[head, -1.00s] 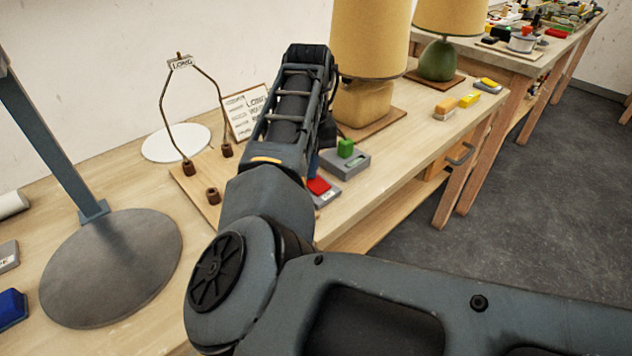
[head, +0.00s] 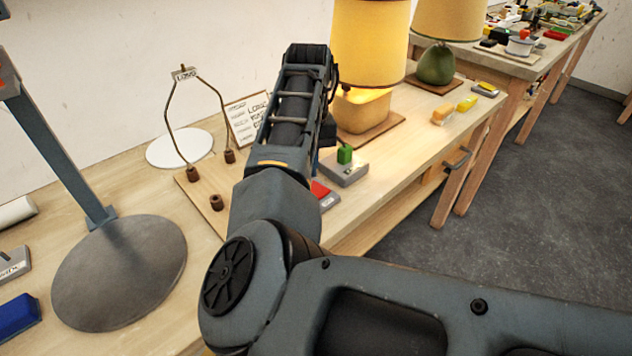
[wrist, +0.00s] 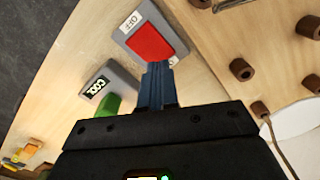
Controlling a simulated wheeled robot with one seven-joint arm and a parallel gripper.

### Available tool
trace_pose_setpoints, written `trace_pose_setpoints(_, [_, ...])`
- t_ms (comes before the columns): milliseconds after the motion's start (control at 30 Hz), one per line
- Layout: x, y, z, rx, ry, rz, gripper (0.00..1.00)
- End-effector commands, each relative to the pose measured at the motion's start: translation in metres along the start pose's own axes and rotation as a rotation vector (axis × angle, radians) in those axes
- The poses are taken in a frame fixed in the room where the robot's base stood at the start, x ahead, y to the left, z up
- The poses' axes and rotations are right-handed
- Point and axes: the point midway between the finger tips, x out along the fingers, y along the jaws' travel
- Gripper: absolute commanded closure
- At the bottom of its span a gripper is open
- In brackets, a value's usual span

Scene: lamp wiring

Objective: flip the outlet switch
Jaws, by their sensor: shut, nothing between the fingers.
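The red switch (wrist: 150,43) sits on a grey block with a white label reading OFF in the wrist view. In the head view the red switch (head: 321,190) shows partly behind my arm. My gripper (wrist: 157,72) is shut and empty, its blue-grey fingertips at the red switch's near edge. I cannot tell whether they touch it. The fingertips are hidden behind my arm in the head view. A lamp with a yellow shade (head: 368,45) is lit and glows onto its base.
A grey block with a green switch (head: 344,155) stands beside the red one, labelled COOL in the wrist view. A wooden board (head: 205,183) with brown sockets and a wire frame lies left of my arm. A round metal lamp foot (head: 118,275) stands at left.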

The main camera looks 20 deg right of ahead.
Motion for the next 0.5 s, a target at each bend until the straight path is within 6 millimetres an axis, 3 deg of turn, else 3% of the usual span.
trace_pose_setpoints(500, [-0.039,0.001,0.000,0.001,0.000,0.001,1.00])
